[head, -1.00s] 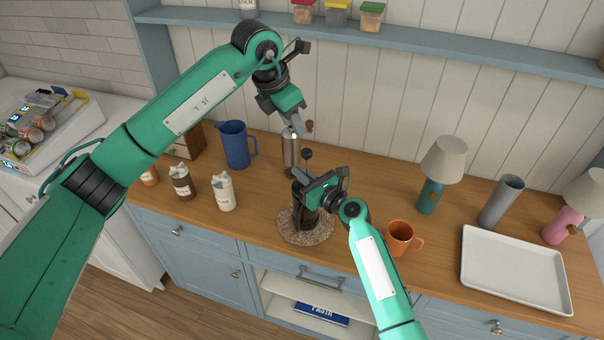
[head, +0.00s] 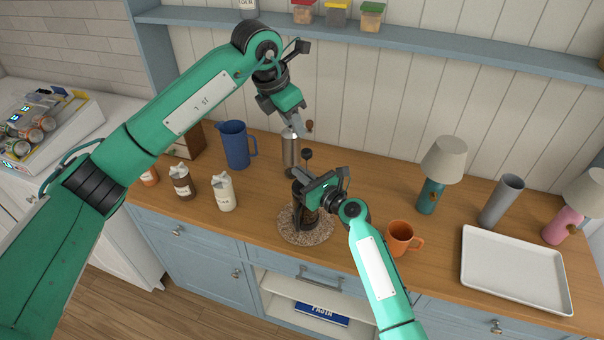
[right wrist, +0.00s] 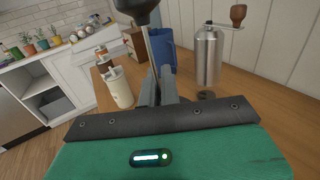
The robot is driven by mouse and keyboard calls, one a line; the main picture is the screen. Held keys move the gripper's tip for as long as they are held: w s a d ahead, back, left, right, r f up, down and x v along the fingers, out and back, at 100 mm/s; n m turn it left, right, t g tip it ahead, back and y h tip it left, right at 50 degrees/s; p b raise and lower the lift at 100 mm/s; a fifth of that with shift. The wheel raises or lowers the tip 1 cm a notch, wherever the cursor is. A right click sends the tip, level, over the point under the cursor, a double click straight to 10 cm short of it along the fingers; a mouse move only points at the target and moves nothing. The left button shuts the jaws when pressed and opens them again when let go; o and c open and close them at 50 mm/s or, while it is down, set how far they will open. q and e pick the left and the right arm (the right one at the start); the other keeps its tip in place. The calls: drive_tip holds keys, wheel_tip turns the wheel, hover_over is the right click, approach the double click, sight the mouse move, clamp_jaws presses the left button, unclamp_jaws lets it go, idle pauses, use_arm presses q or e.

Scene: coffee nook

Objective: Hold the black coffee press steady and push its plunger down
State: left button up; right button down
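The black coffee press (head: 311,217) stands upright on a round speckled mat (head: 286,233). Its plunger is up, with the round black knob (head: 307,154) high above the body. In the right wrist view the knob (right wrist: 136,8) and thin rod rise at the fingertips. My right gripper (head: 303,182) is at the top of the press, its fingers close together around it; the exact contact is hidden. My left gripper (head: 298,124) hangs above and behind the knob, apart from it, with its fingers together and empty.
A steel grinder (head: 291,152) stands just behind the press, below my left gripper. A blue pitcher (head: 236,146) and a cream jar (head: 224,192) are to the left. An orange mug (head: 399,238) is close on the right, with a white tray (head: 513,270) beyond.

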use_arm(q)
drive_tip(key=shift+r, duration=0.1)
drive_tip(key=c, duration=0.7)
drive_tip(key=shift+m, duration=0.5)
clamp_jaws()
wheel_tip(320, 180, up, 6)
drive_tip(key=m+t+y, duration=0.1)
drive_tip(key=m+y, duration=0.1)
drive_tip(key=m, duration=2.5)
hover_over(306, 150)
drive_tip(key=s+a, duration=0.1)
drive_tip(key=s, duration=0.3)
drive_tip(key=shift+m, duration=0.3)
drive_tip(key=x, duration=1.3)
drive_tip(key=shift+s+a+f, duration=0.25)
drive_tip(key=shift+f, duration=0.2)
